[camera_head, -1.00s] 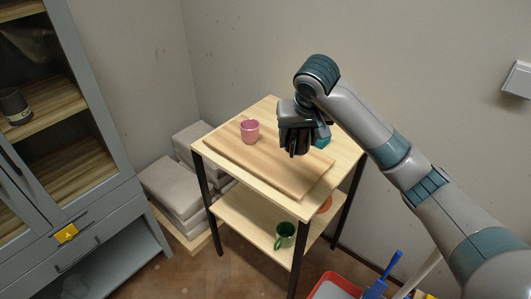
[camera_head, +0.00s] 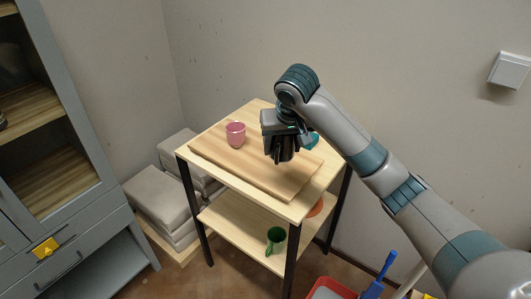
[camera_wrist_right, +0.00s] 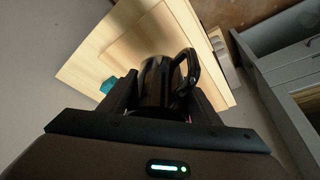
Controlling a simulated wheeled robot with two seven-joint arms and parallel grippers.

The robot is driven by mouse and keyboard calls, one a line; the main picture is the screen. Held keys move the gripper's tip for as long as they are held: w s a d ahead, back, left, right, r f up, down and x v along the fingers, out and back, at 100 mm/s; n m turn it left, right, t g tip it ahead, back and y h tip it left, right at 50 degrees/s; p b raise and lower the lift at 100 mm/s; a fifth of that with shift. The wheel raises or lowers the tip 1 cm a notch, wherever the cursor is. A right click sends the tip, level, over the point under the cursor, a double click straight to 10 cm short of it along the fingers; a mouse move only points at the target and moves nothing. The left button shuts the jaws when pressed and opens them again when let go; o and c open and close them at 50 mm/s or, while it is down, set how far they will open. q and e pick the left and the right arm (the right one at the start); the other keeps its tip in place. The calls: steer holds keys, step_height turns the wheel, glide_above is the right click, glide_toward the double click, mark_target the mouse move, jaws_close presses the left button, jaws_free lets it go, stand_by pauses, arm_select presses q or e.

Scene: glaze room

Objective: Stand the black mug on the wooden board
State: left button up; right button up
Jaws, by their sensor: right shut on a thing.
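The black mug (camera_wrist_right: 160,85) is between the fingers of my right gripper (camera_wrist_right: 158,92) in the right wrist view, with its handle to the right. In the head view my right gripper (camera_head: 281,158) is over the right part of the wooden board (camera_head: 262,177), pointing down. There the mug is hard to tell from the dark fingers. I cannot tell whether the mug's base touches the board. The board lies on the top of a small wooden table (camera_head: 299,212). My left gripper is not in view.
A pink cup (camera_head: 236,134) stands at the board's left part. A teal object (camera_head: 311,141) is behind my right gripper. A green mug (camera_head: 276,240) and an orange object (camera_head: 314,208) are on the lower shelf. A grey cabinet (camera_head: 95,215) stands left. The board's front is clear.

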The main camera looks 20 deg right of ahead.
steer(key=w+f, duration=0.2)
steer(key=w, duration=0.1)
steer(key=w+f+p, duration=0.1)
steer(key=w+f, duration=0.1)
steer(key=w, duration=0.2)
steer(key=w+f+p, duration=0.1)
steer(key=w+f, duration=0.1)
steer(key=w, duration=0.1)
steer(key=shift+w+f, duration=0.15)
steer(key=shift+w, duration=0.05)
steer(key=shift+f+p, duration=0.75)
steer(key=shift+f, duration=1.25)
steer(key=shift+f, duration=0.1)
steer(key=o, duration=1.2)
steer(key=shift+s, duration=0.1)
steer(key=shift+o, duration=0.2)
